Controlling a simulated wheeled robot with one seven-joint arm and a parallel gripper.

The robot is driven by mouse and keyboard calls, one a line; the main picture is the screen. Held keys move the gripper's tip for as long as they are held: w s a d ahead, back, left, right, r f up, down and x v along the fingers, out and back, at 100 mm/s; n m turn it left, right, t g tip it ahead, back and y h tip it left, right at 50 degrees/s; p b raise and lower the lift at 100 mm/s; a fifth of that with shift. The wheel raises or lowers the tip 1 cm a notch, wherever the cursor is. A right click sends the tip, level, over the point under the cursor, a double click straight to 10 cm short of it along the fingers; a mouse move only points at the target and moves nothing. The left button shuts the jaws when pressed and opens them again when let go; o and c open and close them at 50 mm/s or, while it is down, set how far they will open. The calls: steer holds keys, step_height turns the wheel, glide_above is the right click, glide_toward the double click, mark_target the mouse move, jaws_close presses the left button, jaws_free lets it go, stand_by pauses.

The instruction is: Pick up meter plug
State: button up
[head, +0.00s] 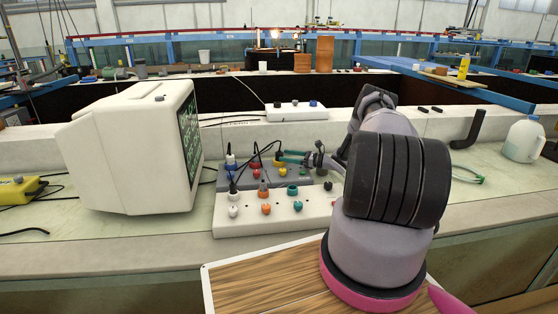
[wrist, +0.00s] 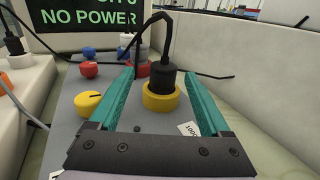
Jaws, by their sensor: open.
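A black plug (wrist: 164,80) with a black cord stands upright in a yellow ringed socket (wrist: 161,98) on the grey panel (wrist: 140,124). I see no label naming it the meter plug. My gripper (wrist: 157,74) is open, with one teal finger on each side of this plug and visible gaps to it. In the head view my gripper (head: 291,156) reaches over the grey panel from the right, and its fingers partly hide the plug area. Another dark plug stands behind in a red ringed socket (wrist: 136,68).
A monitor (head: 140,150) stands left of the panel; its screen reads "NO POWER" in the wrist view (wrist: 85,18). A yellow knob (wrist: 93,103) sits beside the plug. A white panel (head: 270,213) with several coloured knobs lies in front. A jug (head: 523,140) stands far right.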

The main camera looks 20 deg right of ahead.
steer(key=x, duration=0.7)
steer(key=shift+w+d+r, duration=0.1)
steer(key=shift+w, duration=0.2)
jaws_close()
